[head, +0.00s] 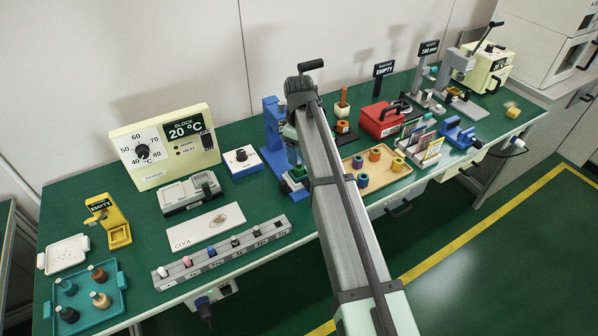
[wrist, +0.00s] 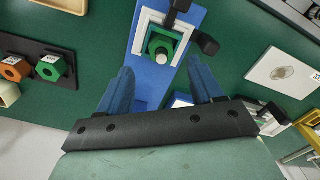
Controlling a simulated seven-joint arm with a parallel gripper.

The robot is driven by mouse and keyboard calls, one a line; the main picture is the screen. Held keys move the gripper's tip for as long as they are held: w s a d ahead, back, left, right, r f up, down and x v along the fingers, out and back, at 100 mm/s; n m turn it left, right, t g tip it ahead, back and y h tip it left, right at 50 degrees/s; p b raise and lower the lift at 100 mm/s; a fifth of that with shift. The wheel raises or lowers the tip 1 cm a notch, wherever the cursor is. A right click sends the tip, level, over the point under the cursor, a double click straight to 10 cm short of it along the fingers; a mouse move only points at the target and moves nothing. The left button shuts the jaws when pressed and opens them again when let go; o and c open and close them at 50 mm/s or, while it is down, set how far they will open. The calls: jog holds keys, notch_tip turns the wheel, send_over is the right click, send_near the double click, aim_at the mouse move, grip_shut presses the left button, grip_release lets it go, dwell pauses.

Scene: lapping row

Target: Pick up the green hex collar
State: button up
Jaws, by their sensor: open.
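Green also shows low on the blue stand in the head view (head: 297,172). A second green hex piece (wrist: 50,68) lies on a black rack at the left of the wrist view, beside an orange one (wrist: 14,68). My gripper (wrist: 161,68) is open and empty, its blue fingers apart on either side of the stand. My arm mostly hides it in the head view.
A wooden tray (head: 349,161) of coloured rings and a red box (head: 380,120) stand right of my arm. A grey rack (head: 222,256) with coloured pegs runs along the front edge. A white plate (head: 205,224) lies left of the stand.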

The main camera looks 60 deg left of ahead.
aim_at(300, 162)
jog(key=shift+d+f, duration=0.2)
jog(key=shift+f, duration=2.6)
jog(key=c, duration=1.1)
jog(key=shift+c, duration=0.2)
